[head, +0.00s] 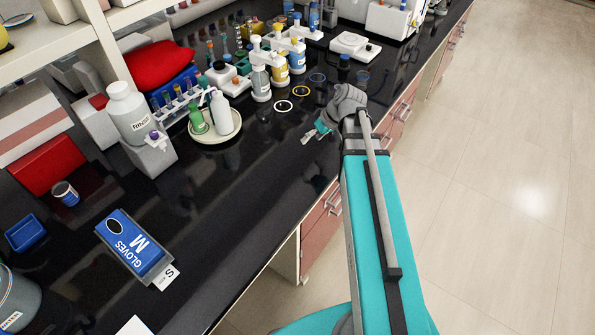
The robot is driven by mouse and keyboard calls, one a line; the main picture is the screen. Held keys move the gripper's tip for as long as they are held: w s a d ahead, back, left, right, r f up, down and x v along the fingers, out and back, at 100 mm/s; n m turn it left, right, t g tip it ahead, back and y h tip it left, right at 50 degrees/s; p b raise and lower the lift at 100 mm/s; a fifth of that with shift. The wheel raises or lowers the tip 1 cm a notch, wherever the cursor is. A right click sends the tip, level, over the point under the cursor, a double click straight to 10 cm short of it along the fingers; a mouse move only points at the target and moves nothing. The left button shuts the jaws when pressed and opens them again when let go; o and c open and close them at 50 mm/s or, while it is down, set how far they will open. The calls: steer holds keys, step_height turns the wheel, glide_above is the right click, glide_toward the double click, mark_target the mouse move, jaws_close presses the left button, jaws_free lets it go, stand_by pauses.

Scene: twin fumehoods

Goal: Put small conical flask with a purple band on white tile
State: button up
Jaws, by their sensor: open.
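My gripper (313,133) is at the end of my arm, over the black bench top near its front edge. Its jaws are open, and I see nothing held between them.
Wash bottles stand on a round tray (216,138) left of my gripper. A rinse bottle (130,112), a test tube rack (178,103), a row of pump bottles (278,75) and a balance (354,46) stand further back. A gloves box (133,243) lies front left.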

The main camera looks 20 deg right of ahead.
steer(key=s+a+m+g+h, duration=0.1)
steer(key=s+a, duration=0.1)
steer(key=s, duration=0.1)
steer(key=s+a+f+m+g+h, duration=0.1)
steer(key=s+a+h, duration=0.1)
steer(key=s+a, duration=0.1)
steer(key=s+a+f+m+h, duration=0.1)
steer(key=s+a, duration=0.1)
steer(key=shift+s+a+f+g, duration=0.2)
steer(key=shift+s+f+g, duration=0.05)
steer(key=shift+s+g, duration=0.15)
steer(key=shift+s+a+m+h, duration=0.2)
steer(key=shift+s+m+h, duration=0.25)
steer(key=shift+h, duration=0.15)
